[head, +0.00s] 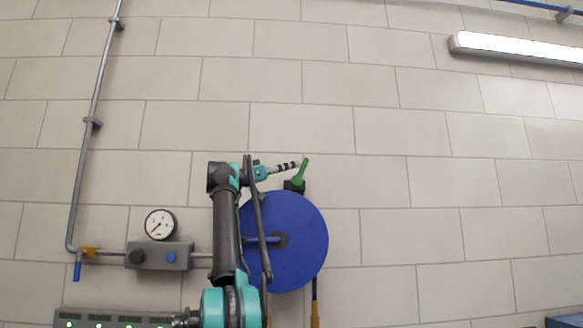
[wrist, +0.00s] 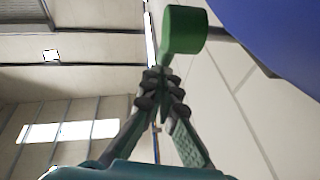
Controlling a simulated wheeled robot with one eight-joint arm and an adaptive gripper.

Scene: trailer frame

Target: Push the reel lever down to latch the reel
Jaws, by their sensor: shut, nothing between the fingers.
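The reel is a large blue disc (head: 300,225) on the wall in the head view, and its blue edge fills the top right of the wrist view (wrist: 275,35). The green lever (head: 303,170) sticks up from a dark mount above the reel's top and leans slightly right. Its rounded green end is large in the wrist view (wrist: 183,30). My gripper (head: 298,164) is shut and empty, its tips just left of the lever's upper part. In the wrist view my gripper's closed fingertips (wrist: 165,78) overlap the lever's narrow end; I cannot tell whether they touch.
My arm covers the reel's left part. A pressure gauge (head: 160,224) and a grey valve block (head: 160,257) are left of it, on a pipe (head: 92,140) along the wall. A yellow-ended hose (head: 315,312) hangs below the reel.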

